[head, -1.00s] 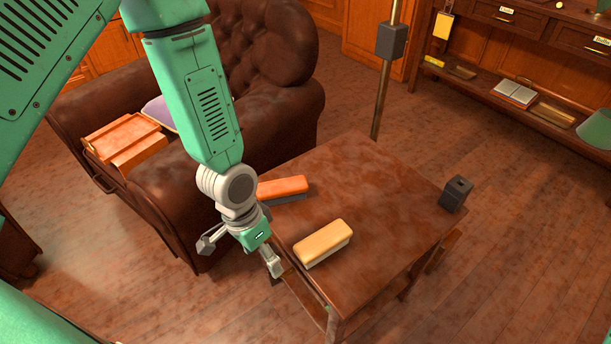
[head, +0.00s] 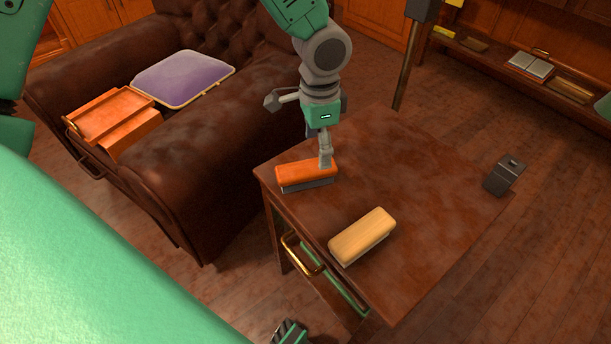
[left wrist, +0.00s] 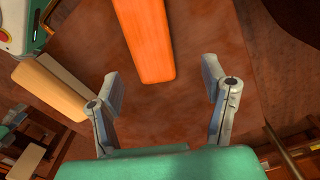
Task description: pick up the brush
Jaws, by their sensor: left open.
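Two brush-like blocks lie on the wooden side table (head: 425,165). One has an orange top (head: 306,173) and a dark grey underside, near the table's far-left corner. The other has a yellow wooden top (head: 362,235) and a paler underside, near the front edge. My left gripper (head: 300,132) is open over the orange block, one finger overlapping it in the head view. In the left wrist view, the orange block's (left wrist: 150,40) near end shows between the open fingers (left wrist: 162,80), with nothing gripped. The yellow block (left wrist: 50,88) lies to the left there.
A dark block (head: 503,176) stands at the table's right corner. A brass handle (head: 301,254) and green-lined drawer show at the front. The table's middle is clear.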

